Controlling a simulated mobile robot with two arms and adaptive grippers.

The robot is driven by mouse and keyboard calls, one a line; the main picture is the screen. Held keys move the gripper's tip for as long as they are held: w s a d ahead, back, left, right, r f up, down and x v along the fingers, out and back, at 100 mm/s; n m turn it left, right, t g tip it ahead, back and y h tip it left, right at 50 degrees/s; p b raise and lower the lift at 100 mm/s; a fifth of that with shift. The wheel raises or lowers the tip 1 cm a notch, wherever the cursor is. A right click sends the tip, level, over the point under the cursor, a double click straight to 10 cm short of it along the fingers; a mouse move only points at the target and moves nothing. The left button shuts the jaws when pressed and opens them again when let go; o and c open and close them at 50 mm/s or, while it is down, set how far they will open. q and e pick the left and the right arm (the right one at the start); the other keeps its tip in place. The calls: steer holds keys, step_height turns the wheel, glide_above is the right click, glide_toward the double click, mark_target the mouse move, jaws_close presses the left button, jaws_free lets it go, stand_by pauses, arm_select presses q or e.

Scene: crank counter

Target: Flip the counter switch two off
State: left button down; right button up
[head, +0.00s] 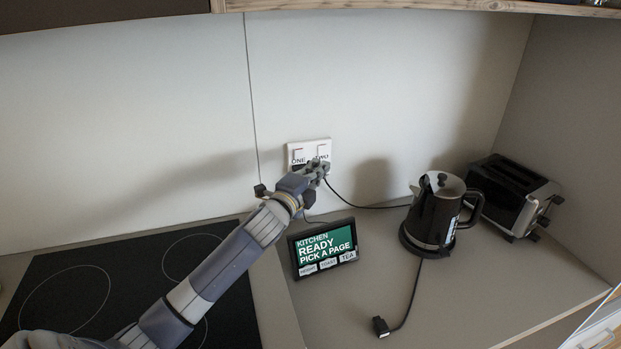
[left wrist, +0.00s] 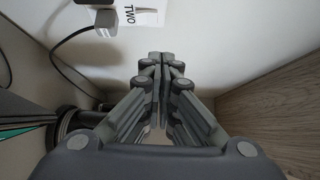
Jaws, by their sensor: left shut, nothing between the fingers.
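The white switch plate (head: 309,146) is on the back wall, with labels ONE and TWO below two switches. Switch two (head: 323,150) is on the right half; I cannot tell its position. My left gripper (head: 322,166) is shut and empty in front of the plate's lower right, partly covering the TWO label. In the left wrist view the shut fingertips (left wrist: 160,56) point toward the wall, below and right of the plate (left wrist: 148,17). I cannot tell whether they touch the wall. The right gripper is not in view.
A black plug (left wrist: 105,20) with a cable sits beside the TWO label. A tablet (head: 323,249) stands below my gripper. A kettle (head: 434,212) and toaster (head: 512,194) stand right. A loose plug (head: 381,326) lies on the counter. The cooktop (head: 70,285) is left.

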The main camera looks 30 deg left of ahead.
arm_select(q)
steer(key=s, duration=0.3)
steer(key=shift+s+d+r+b, duration=0.2)
steer(key=shift+s+r+b, duration=0.05)
steer(key=shift+s+b, duration=0.15)
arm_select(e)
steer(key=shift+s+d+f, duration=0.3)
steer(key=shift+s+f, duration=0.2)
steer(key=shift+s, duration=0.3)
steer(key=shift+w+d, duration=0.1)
